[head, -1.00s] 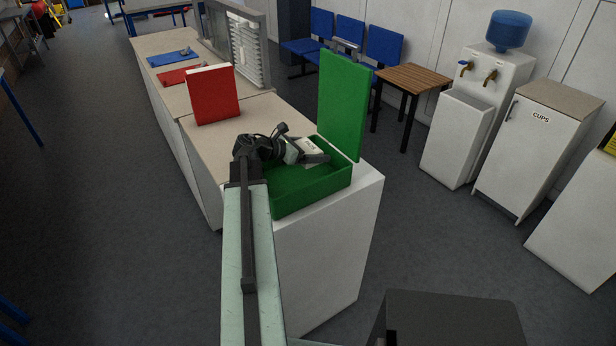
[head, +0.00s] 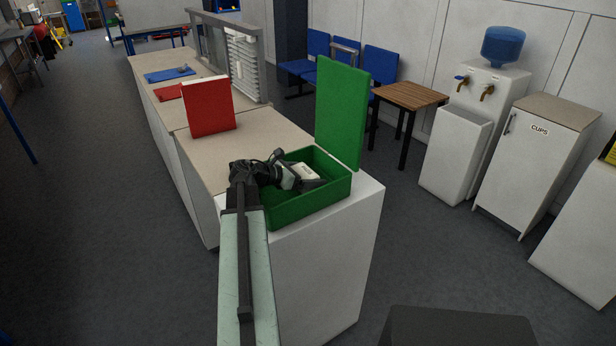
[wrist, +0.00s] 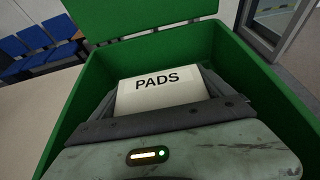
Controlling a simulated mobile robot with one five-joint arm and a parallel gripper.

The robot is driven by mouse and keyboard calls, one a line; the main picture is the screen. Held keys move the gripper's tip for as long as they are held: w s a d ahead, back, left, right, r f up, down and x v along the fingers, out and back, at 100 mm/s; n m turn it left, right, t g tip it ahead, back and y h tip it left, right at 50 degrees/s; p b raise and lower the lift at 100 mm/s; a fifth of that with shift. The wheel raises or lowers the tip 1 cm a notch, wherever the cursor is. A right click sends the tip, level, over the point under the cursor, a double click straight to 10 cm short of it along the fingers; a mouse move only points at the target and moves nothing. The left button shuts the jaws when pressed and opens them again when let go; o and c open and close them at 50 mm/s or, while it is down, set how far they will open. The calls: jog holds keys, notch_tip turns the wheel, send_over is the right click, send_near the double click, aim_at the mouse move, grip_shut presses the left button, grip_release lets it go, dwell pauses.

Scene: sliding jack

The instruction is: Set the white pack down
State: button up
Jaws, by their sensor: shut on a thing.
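The white pack (wrist: 160,90), labelled PADS, is between the fingers of my gripper (wrist: 165,105) in the wrist view. It shows in the head view (head: 303,173) as a small white block inside the opening of the green box (head: 318,204). The box has its lid (head: 342,112) standing up at the back right. My gripper (head: 300,179) is shut on the pack and sits within the box walls. The wrist view also shows the green walls (wrist: 255,75) around the gripper. Whether the pack touches the box floor is hidden.
The box stands on a white cabinet (head: 330,270) at the counter's near end. A red upright panel (head: 209,107) stands on the beige counter (head: 265,128) to the left. A wooden side table (head: 409,97) and a water cooler (head: 470,135) are to the right, with open floor between.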

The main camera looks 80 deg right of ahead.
jog(key=shift+f, duration=0.3)
jog(key=o, duration=1.1)
jog(key=shift+r, duration=0.35)
jog(key=shift+r+p, duration=0.6)
jog(key=shift+p, duration=0.15)
jog(key=p+v, duration=0.2)
jog(key=v, duration=0.4)
jog(key=p+v, duration=0.2)
jog(key=v, duration=0.3)
jog(key=shift+w+a+f, duration=0.1)
jog(key=shift+w+a, duration=0.2)
jog(key=shift+w, duration=0.1)
